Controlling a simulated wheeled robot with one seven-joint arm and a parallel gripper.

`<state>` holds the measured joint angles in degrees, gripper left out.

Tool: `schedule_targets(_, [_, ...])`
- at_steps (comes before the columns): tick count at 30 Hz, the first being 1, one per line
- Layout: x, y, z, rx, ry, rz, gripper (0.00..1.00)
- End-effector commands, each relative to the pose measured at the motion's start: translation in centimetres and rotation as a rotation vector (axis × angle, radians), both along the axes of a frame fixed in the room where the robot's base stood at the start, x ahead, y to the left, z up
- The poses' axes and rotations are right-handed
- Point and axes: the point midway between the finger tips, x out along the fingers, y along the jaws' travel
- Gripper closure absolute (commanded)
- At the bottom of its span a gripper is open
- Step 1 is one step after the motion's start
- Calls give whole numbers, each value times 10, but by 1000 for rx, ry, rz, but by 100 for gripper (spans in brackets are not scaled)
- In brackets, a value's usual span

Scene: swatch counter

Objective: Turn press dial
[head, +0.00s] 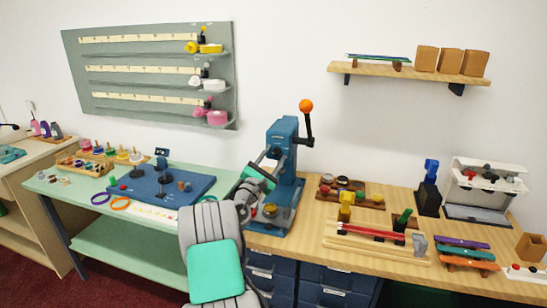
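The blue press (287,150) stands at the left end of the wooden counter. Its dark lever (309,128) points up and ends in an orange ball (306,105). A small brass-coloured round part (270,210) sits low on the press base. My gripper (266,168) is at the left front side of the press, close to its head. My arm and gripper cover part of the press, and I cannot make out the dial clearly. Whether the gripper touches the press, or is open or shut, does not show.
A blue board (170,186) with small parts lies on the green table (75,185), left of my arm. Right of the press are a wooden tray (326,193), a red-barred wooden fixture (350,236) and a black-and-blue stand (429,198). A wall shelf (410,73) hangs above.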

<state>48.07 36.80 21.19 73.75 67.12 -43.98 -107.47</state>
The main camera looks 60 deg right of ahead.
Motion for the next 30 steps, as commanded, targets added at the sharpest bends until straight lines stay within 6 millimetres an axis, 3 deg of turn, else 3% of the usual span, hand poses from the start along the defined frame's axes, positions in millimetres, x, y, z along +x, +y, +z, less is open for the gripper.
schedule_targets(16, [0, 0, 0, 0, 0, 0, 100])
schedule_targets(30, [0, 0, -1, 5, -33, 0, 100])
